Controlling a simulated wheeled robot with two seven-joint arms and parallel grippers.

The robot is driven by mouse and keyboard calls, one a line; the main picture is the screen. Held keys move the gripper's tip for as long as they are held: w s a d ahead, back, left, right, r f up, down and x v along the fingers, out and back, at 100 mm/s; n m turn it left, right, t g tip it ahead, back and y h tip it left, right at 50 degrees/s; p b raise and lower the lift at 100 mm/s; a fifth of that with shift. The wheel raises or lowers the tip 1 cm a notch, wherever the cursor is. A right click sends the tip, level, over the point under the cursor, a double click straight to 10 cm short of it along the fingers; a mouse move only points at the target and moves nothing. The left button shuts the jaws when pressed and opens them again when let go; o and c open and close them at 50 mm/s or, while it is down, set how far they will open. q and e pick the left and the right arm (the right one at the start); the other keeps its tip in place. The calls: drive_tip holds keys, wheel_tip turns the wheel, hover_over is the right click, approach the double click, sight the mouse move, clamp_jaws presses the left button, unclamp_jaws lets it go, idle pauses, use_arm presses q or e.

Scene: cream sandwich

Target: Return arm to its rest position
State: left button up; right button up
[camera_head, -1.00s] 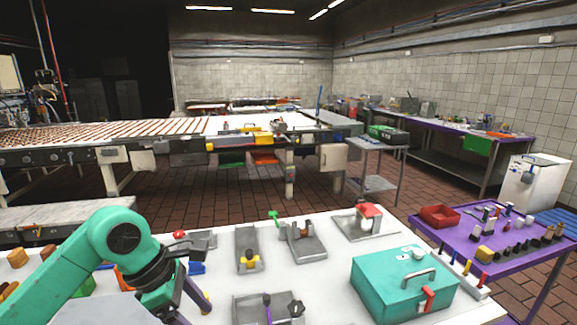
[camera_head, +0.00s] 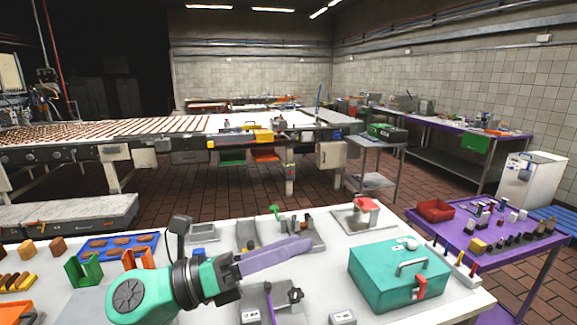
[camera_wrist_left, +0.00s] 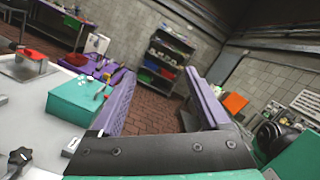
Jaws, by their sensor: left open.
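My left arm, green with a black wrist, comes in low at the left in the head view. My left gripper (camera_head: 290,256) has purple fingers and reaches to the right above the white table (camera_head: 335,251). In the left wrist view the two fingers (camera_wrist_left: 165,100) stand wide apart, with only floor and far shelving between them. The gripper is open and empty. My right gripper is in neither view.
A teal box (camera_head: 400,275) with a handle stands right of the fingertips. Grey fixtures (camera_head: 352,217) lie behind and below the gripper. A blue tray (camera_head: 118,247) and green and orange holders (camera_head: 84,268) are at the left. A purple table (camera_head: 480,240) stands at the right.

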use_arm(q)
drive_tip(key=w+a+n+t+y, duration=0.7)
drive_tip(key=a+n+t, duration=0.3)
drive_tip(key=n+t, duration=0.65)
drive_tip(key=a+f+n+g+y, duration=0.4)
drive_tip(key=a+f+n+y, duration=0.2)
drive_tip(key=f+n, duration=0.35)
drive_tip(key=a+f+n+g+y, duration=0.4)
drive_tip(key=a+f+n+y, duration=0.3)
drive_tip(key=f+n, duration=0.25)
drive_tip(key=s+f+n+g+h, duration=0.1)
drive_tip(key=s+f+n+g, duration=0.5)
drive_tip(key=s+f+g, duration=0.9)
drive_tip(key=s+f+t+b, duration=0.1)
drive_tip(key=s+f+b, duration=0.2)
drive_tip(key=f, duration=1.4)
drive_tip(key=s+f+t+b, duration=0.2)
drive_tip(key=s+f+b, duration=0.15)
drive_tip(key=f, duration=1.25)
drive_tip(key=s+a+f+g+b, duration=0.1)
drive_tip(key=s+a+f+b, duration=0.1)
drive_tip(key=s+f, duration=1.4)
wheel_tip(320, 180, down, 2)
drive_tip(key=shift+s+a+f+g+b, duration=0.1)
drive_tip(key=shift+s+a+g+b, duration=0.2)
drive_tip(key=shift+b, duration=0.45)
